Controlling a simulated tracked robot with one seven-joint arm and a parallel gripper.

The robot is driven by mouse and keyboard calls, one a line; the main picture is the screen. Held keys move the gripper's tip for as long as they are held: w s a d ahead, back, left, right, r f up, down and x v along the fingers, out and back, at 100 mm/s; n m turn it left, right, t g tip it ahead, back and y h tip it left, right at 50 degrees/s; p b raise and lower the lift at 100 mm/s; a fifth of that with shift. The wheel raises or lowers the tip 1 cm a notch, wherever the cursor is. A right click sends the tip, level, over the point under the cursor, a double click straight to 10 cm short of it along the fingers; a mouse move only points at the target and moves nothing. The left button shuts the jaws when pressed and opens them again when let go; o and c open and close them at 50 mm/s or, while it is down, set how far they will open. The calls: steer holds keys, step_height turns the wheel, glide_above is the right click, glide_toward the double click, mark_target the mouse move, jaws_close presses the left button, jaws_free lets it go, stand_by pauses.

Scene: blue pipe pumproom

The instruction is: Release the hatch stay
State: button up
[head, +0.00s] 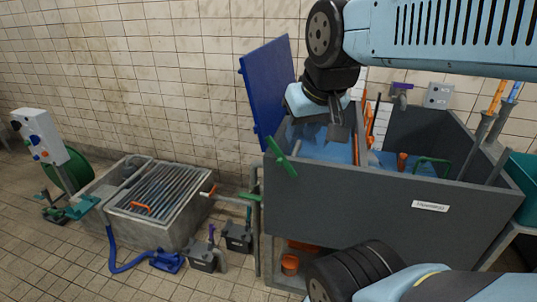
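A blue hatch panel (266,85) stands raised and tilted at the left end of the grey tank (350,200). A green bar (281,157) sits at the tank's upper left corner, below the panel; I cannot tell whether it is the stay. No stay shows clearly between panel and tank. My arm reaches in from the upper right, and my gripper (340,135) points down over the tank's left part, right of the panel. It appears apart from the green bar. Its fingers are small and dark, so their opening is unclear. It hides part of the tank's inside.
Orange and dark long handles (369,122) stand in the tank behind my gripper. A green curved handle (434,162) lies farther right. A grated concrete basin (155,195) is on the floor at left, with a blue hose (113,255) before it. A tiled wall closes the back.

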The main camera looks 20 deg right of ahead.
steer(key=shift+w+d+f+g, duration=0.1)
steer(key=shift+w+f+g, duration=0.2)
steer(key=shift+w, duration=0.1)
steer(key=c, duration=0.3)
steer(key=w+f+g+h, duration=0.1)
steer(key=w+f+g, duration=0.1)
steer(key=w, duration=0.1)
steer(key=w+d+f+g+h, duration=0.1)
steer(key=w+f+g, duration=0.1)
steer(key=w+f, duration=0.1)
steer(key=w+d+f+g+h, duration=0.1)
steer(key=w+f, duration=0.1)
steer(key=shift+w+f+n+g, duration=0.25)
steer(key=shift+w+n+g, duration=0.15)
jaws_close()
steer(key=w+a+f+n+t+h, duration=0.3)
steer(key=w+a+f+h, duration=0.3)
steer(key=w+f+h, duration=0.3)
steer(key=w+a+f+n+t+h, duration=0.3)
steer(key=w+a+f+h, duration=0.3)
steer(key=w+f+h, duration=0.4)
steer(key=shift+w+a+f+n+t, duration=0.35)
steer(key=shift+w+f+n, duration=0.3)
steer(key=shift+f, duration=0.65)
